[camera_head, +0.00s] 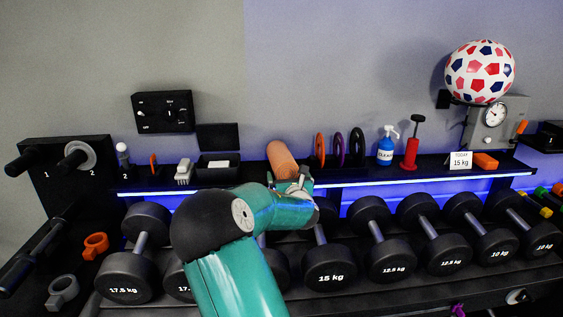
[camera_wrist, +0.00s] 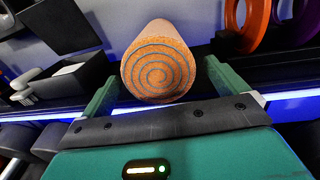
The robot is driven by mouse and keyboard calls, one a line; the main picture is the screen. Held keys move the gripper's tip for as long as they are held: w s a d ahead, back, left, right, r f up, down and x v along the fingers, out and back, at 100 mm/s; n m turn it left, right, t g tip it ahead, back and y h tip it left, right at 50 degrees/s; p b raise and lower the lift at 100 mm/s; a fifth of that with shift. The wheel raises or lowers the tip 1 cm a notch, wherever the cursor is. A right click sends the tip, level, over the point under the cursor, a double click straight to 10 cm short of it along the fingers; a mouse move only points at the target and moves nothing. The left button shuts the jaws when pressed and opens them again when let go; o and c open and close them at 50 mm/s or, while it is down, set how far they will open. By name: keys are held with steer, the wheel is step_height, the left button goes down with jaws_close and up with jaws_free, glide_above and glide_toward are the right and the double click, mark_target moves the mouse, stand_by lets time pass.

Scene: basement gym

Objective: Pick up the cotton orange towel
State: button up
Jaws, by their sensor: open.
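The orange towel (camera_head: 281,156) is rolled into a cylinder and lies on the black shelf above the dumbbells. In the wrist view its spiral end (camera_wrist: 158,73) faces me, with grey lines between the orange layers. My gripper (camera_head: 292,184) is at the near end of the towel. In the wrist view my gripper (camera_wrist: 160,85) is open, with one finger to the left and one to the right of the roll. I cannot tell whether the fingertips reach past the towel's end face. My arm hides part of the shelf front in the head view.
A black open box (camera_head: 216,171) and a white brush (camera_head: 184,171) are left of the towel. Upright orange, purple and black rings (camera_head: 338,149) stand to its right, then a blue bottle (camera_head: 386,146) and a red pump (camera_head: 411,145). Dumbbells (camera_head: 331,272) line the rack below.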

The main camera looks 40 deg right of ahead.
mark_target(285, 161)
steer(key=x, duration=0.4)
steer(key=shift+w+d, duration=0.1)
steer(key=shift+w, duration=0.05)
steer(key=c, duration=1.1)
steer(key=shift+r, duration=0.1)
steer(key=shift+r, duration=0.45)
step_height(285, 161, up, 2)
steer(key=shift+r, duration=0.1)
steer(key=s+a+r, duration=0.2)
steer(key=a+r, duration=0.1)
steer(key=s+a+r, duration=0.3)
steer(key=a, duration=0.1)
steer(key=s+a+r, duration=0.3)
steer(key=a, duration=0.1)
steer(key=shift+s+a+r, duration=0.1)
steer(key=shift+a+r, duration=0.1)
steer(key=shift+r, duration=0.15)
